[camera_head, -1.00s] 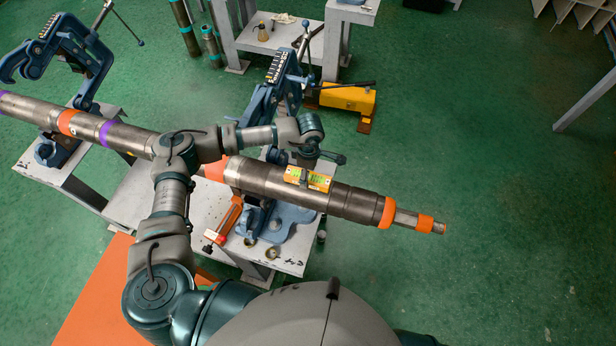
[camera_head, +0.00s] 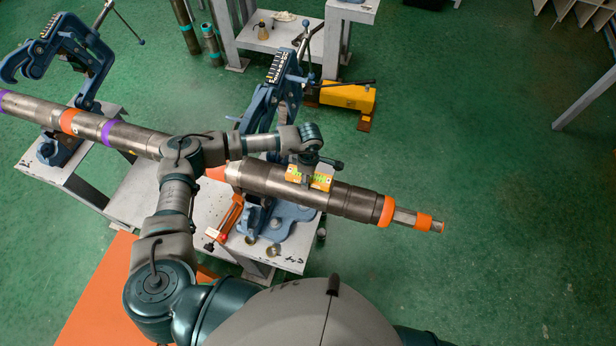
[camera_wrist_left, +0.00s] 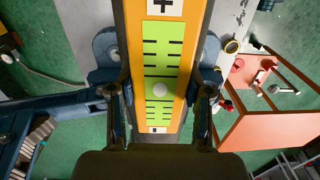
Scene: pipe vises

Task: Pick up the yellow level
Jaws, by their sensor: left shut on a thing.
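The yellow level (camera_head: 320,182), orange-yellow with bright green panels, lies along the top of the large steel pipe (camera_head: 352,202). In the left wrist view the level (camera_wrist_left: 163,50) fills the middle of the picture, lengthwise between the fingers. My left gripper (camera_head: 306,172) reaches down over the level from above. Its fingers show in the wrist view (camera_wrist_left: 158,88), one on each side of the level, shut on it. The gripper hides part of the level in the head view. I cannot tell any gap between level and pipe. My right gripper is not in view.
A blue pipe vise (camera_head: 262,115) stands around the pipe, and another vise (camera_head: 88,65) stands open at the left. A red-orange tool (camera_head: 230,215) lies on the white table (camera_head: 190,225). A yellow box (camera_head: 347,96) is on the green floor.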

